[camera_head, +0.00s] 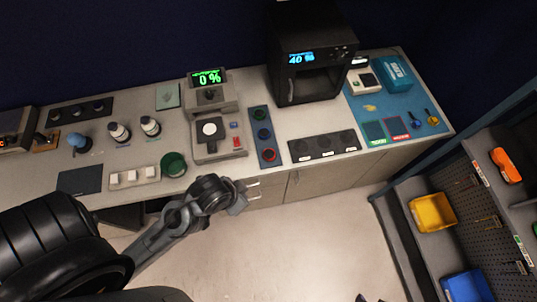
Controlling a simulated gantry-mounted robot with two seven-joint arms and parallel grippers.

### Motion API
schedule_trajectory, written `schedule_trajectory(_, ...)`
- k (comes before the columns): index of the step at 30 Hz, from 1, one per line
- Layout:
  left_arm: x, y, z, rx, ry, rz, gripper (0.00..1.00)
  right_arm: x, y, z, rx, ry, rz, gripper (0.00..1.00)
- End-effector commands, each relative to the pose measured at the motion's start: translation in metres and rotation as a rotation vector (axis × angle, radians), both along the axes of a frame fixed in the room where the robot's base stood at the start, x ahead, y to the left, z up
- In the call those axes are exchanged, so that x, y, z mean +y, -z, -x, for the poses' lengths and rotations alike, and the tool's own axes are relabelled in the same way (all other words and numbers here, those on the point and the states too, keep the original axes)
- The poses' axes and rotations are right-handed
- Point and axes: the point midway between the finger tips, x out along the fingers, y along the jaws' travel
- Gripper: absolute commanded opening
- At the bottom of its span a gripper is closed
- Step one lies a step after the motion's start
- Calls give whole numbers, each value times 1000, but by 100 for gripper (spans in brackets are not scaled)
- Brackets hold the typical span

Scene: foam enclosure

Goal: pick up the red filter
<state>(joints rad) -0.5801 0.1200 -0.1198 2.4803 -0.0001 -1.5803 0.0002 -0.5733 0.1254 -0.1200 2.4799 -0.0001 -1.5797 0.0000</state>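The red filter (269,155) is a small dark disc with a red rim. It lies at the near end of a blue-grey strip holder (261,144) on the counter, below two blue-rimmed discs (263,133). My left gripper (257,190) is in front of the counter's front edge, below and slightly left of the red filter in the picture. Its two pale fingers are apart with nothing between them. It does not touch the filter. My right gripper cannot be made out; only a small dark shape shows at the bottom edge.
A device reading 0 % (210,97) stands left of the strip. A black machine reading 40 % (305,62) stands behind right. A dark tray (323,146) lies to the right. Shelves with bins (432,212) stand right.

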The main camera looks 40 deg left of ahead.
Motion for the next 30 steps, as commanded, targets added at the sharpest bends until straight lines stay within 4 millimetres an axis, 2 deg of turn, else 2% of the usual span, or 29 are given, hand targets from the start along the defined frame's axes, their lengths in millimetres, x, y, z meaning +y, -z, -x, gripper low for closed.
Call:
schedule_trajectory(9,0,0,0,0,1,0,0,0,2,4,9,1,-2,43)
schedule_trajectory(26,0,0,0,0,0,0,86,2,2,3,9,6,-9,43)
schedule_trajectory(27,0,0,0,0,0,0,89,2,2,3,8,5,-9,43)
schedule_trajectory(30,0,0,0,0,0,0,89,2,2,3,8,5,-9,43)
